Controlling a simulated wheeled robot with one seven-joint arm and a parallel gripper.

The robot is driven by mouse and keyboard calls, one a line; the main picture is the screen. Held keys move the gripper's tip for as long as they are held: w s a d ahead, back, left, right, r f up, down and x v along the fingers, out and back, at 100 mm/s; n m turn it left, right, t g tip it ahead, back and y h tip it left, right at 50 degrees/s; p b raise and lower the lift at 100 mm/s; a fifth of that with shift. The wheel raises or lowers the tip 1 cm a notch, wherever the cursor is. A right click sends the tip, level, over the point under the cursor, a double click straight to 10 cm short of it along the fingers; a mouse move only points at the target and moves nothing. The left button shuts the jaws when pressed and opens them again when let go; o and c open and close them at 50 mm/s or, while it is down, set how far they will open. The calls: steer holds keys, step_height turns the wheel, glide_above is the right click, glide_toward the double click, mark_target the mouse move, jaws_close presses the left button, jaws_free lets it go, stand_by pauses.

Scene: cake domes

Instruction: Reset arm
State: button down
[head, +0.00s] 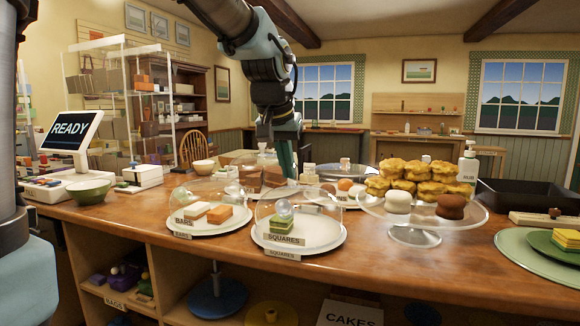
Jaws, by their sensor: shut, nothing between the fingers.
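My gripper (289,172) hangs from my arm at the top centre, pointing down over the back of the counter. It is shut, and no object shows in it. Its tip is above and behind the clear dome (318,204) marked SQUARES; I cannot tell the exact gap. That dome covers a green layered square on a white plate (324,238). To its left, the BARS dome (190,194) covers a white bar and an orange bar on a plate.
A glass cake stand (414,236) with yellow pastries and two small cakes stands to the right. More plates and domes sit behind my gripper. A till (75,130) and green bowl (90,192) are at left. A dark tray (527,197) is at right. The counter front (400,268) is bare.

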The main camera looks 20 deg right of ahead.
steer(key=s+a+r+b, duration=0.1)
steer(key=s+a+r, duration=0.3)
steer(key=s+a, duration=0.15)
steer(key=w+a+f+n+g+y+p, duration=0.1)
steer(key=w+a+f+n+y+p, duration=0.2)
steer(key=a+f, duration=1)
steer(key=s+a+f+n+g+p, duration=0.1)
steer(key=s+a+f+n+p, duration=0.1)
steer(key=a+f, duration=0.7)
steer(key=shift+s+a+n+g, duration=0.3)
steer(key=shift+s+a+n, duration=0.65)
steer(key=shift+a, duration=0.2)
